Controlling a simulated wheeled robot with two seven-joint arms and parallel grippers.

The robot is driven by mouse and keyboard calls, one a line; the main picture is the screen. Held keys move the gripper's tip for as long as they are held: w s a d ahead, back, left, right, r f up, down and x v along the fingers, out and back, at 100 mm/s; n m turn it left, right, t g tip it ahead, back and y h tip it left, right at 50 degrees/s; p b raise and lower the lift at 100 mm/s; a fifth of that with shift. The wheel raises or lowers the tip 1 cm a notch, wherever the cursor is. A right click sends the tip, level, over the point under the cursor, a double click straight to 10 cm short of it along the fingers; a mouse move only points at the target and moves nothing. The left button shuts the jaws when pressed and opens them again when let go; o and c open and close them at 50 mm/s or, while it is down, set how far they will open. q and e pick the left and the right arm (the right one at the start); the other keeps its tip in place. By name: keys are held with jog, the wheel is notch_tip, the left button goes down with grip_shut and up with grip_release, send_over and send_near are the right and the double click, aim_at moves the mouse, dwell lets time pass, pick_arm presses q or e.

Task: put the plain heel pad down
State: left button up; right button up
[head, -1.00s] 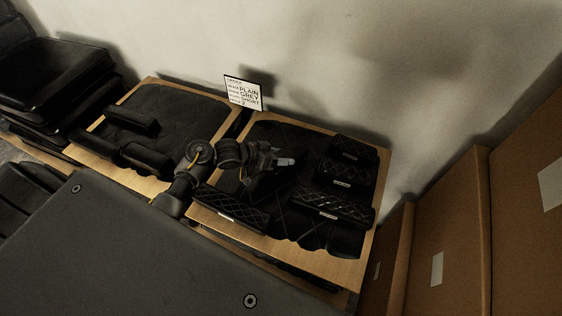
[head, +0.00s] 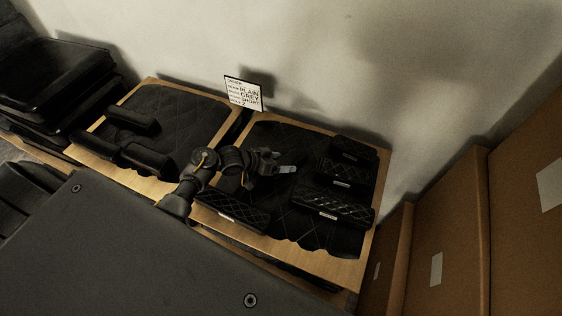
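My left gripper (head: 277,168) hangs over the upper middle of the right-hand wooden board, above its dark quilted mat (head: 290,220). A small pale grey piece shows at its tip. The gripper is small and dark, so I cannot tell whether its fingers are open or shut, or whether they hold a pad. I cannot pick out a plain heel pad at the gripper. On the left-hand board, a smooth dark pad (head: 132,119) and another smooth dark pad (head: 146,158) lie on a quilted mat (head: 190,112). My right gripper is out of view.
Several quilted dark blocks lie on the right board, including a long one (head: 335,207) at right and one (head: 232,210) at front left. A printed card (head: 243,94) stands behind the boards. Brown boxes (head: 445,240) stand at right, black cushions (head: 60,75) at left.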

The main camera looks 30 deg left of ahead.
pick_arm(q)
jog(key=v, duration=1.2)
